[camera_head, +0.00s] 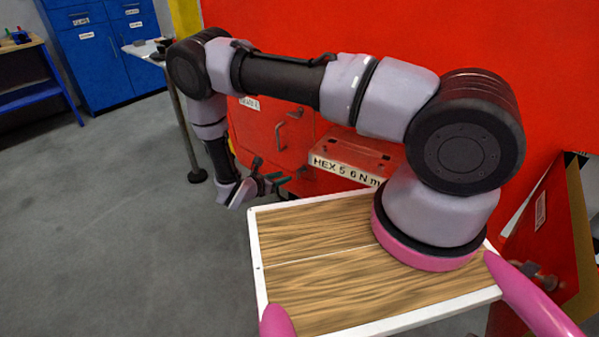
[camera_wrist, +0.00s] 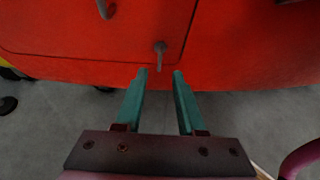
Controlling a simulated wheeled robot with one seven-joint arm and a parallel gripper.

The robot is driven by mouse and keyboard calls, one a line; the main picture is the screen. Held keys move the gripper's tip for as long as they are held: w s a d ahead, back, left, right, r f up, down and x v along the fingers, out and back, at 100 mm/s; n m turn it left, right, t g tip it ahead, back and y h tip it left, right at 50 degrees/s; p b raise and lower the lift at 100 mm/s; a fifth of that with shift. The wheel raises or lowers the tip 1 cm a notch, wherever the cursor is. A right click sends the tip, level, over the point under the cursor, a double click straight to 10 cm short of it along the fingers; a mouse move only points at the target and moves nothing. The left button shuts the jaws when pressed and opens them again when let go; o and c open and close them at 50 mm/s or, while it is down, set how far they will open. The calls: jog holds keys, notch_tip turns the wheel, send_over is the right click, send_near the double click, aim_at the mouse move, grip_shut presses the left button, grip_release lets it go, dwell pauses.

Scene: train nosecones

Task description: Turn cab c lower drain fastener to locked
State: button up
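My gripper (camera_wrist: 162,73) is open, with two teal fingers apart and nothing between them. In the wrist view, a small grey fastener with a short lever (camera_wrist: 160,48) sits near the lower edge of a red panel (camera_wrist: 95,35). Its lever hangs roughly straight down, just beyond the gap between my fingertips and roughly centred on it. Fingers and fastener look apart. In the head view my gripper (camera_head: 272,183) is low in front of the red cab (camera_head: 330,40). I cannot make out the fastener clearly there. No label for cab c is readable.
A grey handle (camera_wrist: 104,9) is above left of the fastener. A red box labelled HEX 5 6 N m (camera_head: 350,155) stands by the wood-topped tray (camera_head: 254,250) near my arm. Blue cabinets (camera_head: 105,50) and a side table (camera_head: 142,48) are at left. Grey floor (camera_head: 110,200) is clear.

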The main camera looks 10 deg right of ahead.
aim_at(298, 171)
jog(key=x, duration=1)
jog(key=shift+w+d+f, duration=0.1)
jog(key=shift+w+d, duration=0.05)
grip_shut()
